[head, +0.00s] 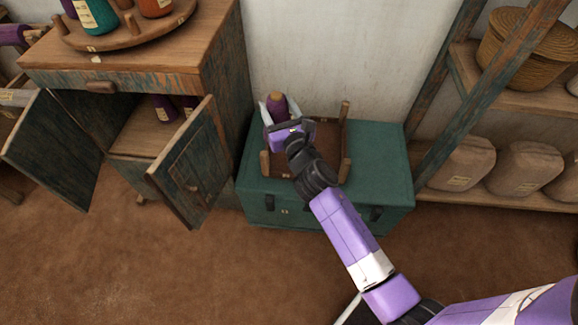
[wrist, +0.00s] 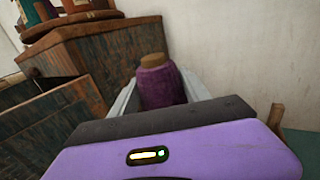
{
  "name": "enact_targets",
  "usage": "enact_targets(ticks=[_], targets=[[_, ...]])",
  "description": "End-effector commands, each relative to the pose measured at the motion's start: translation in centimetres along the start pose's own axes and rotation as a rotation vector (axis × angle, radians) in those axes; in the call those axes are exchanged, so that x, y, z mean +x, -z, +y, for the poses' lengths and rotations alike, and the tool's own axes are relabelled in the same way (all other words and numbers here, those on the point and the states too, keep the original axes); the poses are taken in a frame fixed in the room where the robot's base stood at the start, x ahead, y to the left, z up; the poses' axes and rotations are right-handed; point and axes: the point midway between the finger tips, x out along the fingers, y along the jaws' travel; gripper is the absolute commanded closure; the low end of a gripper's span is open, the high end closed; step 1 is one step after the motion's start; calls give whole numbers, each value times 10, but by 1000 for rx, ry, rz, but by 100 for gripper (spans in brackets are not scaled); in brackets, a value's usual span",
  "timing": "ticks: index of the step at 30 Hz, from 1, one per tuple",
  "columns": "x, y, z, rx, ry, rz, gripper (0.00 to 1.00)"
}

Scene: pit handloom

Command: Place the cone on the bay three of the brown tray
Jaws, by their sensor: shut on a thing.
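My gripper (head: 275,113) is shut on a purple cone (head: 277,102) with a brown top. The cone stands about upright between the two pale fingers. The cone also shows in the wrist view (wrist: 161,85), above the purple gripper body. The brown tray (head: 331,164) lies on a green chest, with posts at its corners. The gripper and cone are over the tray's back left part in the head view. My arm covers much of the tray, so its bays and any marks on them are hidden. Whether the cone touches the tray, I cannot tell.
The green chest (head: 388,165) stands against the white wall. Left of it is a wooden cabinet (head: 222,70) with open doors (head: 190,172) and purple cones (head: 163,108) inside. A round stand with coloured cones tops it. A shelf with sacks (head: 463,165) and a basket stands right.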

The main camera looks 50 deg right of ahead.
Motion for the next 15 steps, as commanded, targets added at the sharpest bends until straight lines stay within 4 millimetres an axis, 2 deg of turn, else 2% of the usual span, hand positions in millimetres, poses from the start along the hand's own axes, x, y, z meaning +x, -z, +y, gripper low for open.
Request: enact_targets(ticks=[1, 3, 8, 11, 15], targets=[[14, 0, -11, 1, 40, -11, 100], [25, -8, -27, 1, 93, -8, 100], [37, -13, -45, -1, 156, -2, 100], [38, 1, -48, -2, 166, 1, 100], [38, 34, -49, -4, 167, 3, 100]])
